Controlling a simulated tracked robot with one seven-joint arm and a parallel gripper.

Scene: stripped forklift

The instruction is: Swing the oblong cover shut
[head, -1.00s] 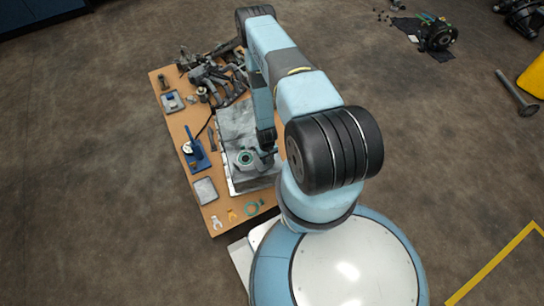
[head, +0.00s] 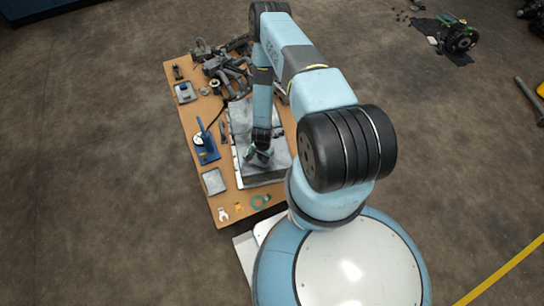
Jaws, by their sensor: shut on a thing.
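The oblong cover appears to be the grey, flat, worn panel (head: 242,117) on the long metal-edged unit in the middle of the workbench. Its hinge and exact angle are too small to make out. My gripper (head: 258,155) is low over the near part of this unit, at the end of my blue forearm. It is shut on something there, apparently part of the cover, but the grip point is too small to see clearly. My arm hides part of the unit's right side.
The orange-brown workbench (head: 229,208) carries grey pipework (head: 228,70) at the back, a blue stand (head: 206,146) and a grey tray (head: 214,181) on the left, and a green ring (head: 260,201) in front. Open floor lies to the left.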

